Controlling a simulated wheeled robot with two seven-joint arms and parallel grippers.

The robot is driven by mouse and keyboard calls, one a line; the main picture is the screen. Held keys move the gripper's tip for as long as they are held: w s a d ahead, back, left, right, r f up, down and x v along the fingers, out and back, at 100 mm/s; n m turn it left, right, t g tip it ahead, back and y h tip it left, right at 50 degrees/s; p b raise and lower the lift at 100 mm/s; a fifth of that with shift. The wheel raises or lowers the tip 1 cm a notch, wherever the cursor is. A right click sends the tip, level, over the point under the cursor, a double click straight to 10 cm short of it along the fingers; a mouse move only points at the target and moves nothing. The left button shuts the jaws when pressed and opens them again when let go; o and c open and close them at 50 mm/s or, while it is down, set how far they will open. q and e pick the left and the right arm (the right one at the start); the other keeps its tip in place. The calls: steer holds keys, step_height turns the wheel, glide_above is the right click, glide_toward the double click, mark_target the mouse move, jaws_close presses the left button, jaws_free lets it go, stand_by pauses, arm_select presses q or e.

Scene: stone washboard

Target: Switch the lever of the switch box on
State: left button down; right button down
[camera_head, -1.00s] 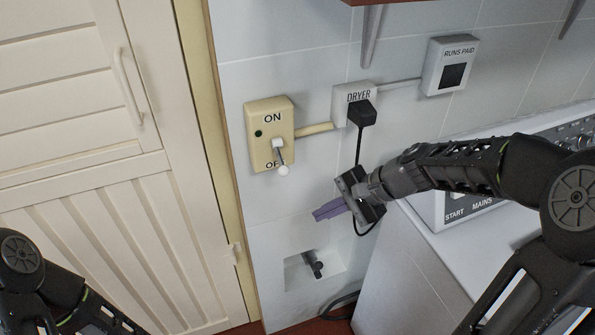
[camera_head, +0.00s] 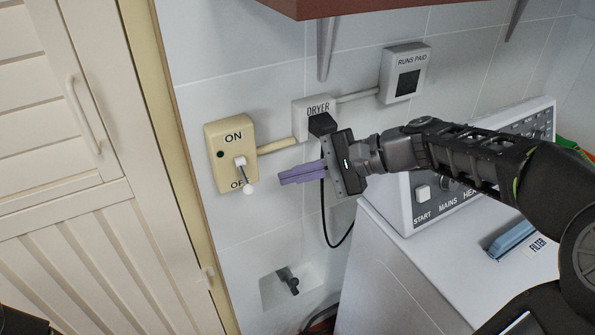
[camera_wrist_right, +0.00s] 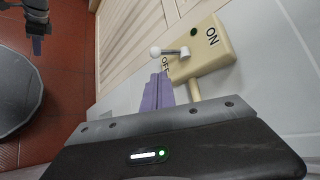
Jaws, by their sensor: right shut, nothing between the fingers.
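The cream switch box (camera_head: 229,152) is on the tiled wall, with ON at its top and OFF at its bottom. Its lever (camera_head: 243,175) has a white ball tip and points down toward OFF. The box also shows in the right wrist view (camera_wrist_right: 212,62), with the lever (camera_wrist_right: 172,51) beside the OFF label. My right gripper (camera_head: 283,178) has purple fingers, shut and empty. It is just right of the lever at about the same height, apart from it in the head view. In the right wrist view the fingers (camera_wrist_right: 155,92) point toward the ball.
A DRYER socket (camera_head: 314,107) with a black plug and hanging cable is right of the box, close above my right gripper. A RUNS PAID box (camera_head: 405,73) is farther right. A white machine (camera_head: 400,262) stands below my right arm. A cream door (camera_head: 60,200) fills the left.

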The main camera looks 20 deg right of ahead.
mark_target(242, 175)
steer(key=x, duration=0.7)
steer(key=shift+p, duration=0.4)
steer(key=shift+s+r+b, duration=0.25)
steer(key=shift+r+b, duration=0.05)
steer(key=shift+r, duration=0.1)
stand_by(0.5)
steer(key=shift+s+r+b, duration=0.15)
steer(key=shift+r+b, duration=0.05)
steer(key=shift+r, duration=0.7)
steer(key=shift+s+r+b, duration=0.15)
steer(key=shift+r+b, duration=0.05)
steer(key=shift+r, duration=0.7)
steer(key=shift+w+r, duration=0.25)
steer(key=shift+r, duration=0.4)
steer(key=shift+r, duration=0.2)
